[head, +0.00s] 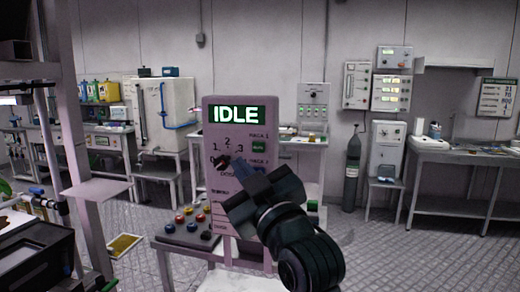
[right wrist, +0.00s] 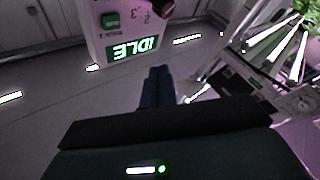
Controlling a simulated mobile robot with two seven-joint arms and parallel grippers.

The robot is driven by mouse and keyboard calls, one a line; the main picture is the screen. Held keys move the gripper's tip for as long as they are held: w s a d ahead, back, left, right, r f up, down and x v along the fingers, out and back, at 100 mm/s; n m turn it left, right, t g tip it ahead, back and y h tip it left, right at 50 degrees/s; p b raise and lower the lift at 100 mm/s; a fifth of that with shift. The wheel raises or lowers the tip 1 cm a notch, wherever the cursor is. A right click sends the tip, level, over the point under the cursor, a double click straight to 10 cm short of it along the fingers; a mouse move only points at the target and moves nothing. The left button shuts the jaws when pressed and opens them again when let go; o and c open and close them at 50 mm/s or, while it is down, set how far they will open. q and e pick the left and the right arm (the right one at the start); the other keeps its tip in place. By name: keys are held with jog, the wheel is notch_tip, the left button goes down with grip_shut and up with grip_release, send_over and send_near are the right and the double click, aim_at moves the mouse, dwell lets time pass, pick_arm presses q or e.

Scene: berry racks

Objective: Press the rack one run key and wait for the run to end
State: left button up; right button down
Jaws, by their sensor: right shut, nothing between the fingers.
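A pinkish control panel (head: 222,195) stands in the middle of the head view. Its lit display (head: 236,114) reads IDLE. Below it are a dark dial with numbers (head: 223,162) and a green key (head: 259,144) beside a small label that seems to read rack 1. A second label sits lower, partly behind my gripper. My right gripper (head: 238,167) is shut and empty in front of the panel, below and left of the green key. The right wrist view shows the panel upside down, with the green key (right wrist: 110,20) and shut fingers (right wrist: 157,72) apart from the key.
A sloped box with several coloured buttons (head: 172,232) stands left of the panel's foot. A metal frame post (head: 85,130) and dark equipment (head: 35,262) are at the left. Benches line the back wall, with a grey gas cylinder (head: 352,175). The floor at right is clear.

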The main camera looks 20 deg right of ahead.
aim_at(259, 155)
jog(key=shift+w+d, duration=0.1)
jog(key=w+d, duration=0.1)
jog(key=w, duration=0.1)
jog(key=w+d, duration=0.3)
jog(key=w, duration=0.2)
jog(key=shift+d+b, duration=0.35)
jog(key=shift+w, duration=0.1)
dwell(1.8)
jog(key=shift+d, duration=0.1)
jog(key=shift+w+d, duration=0.2)
jog(key=shift+w, duration=0.15)
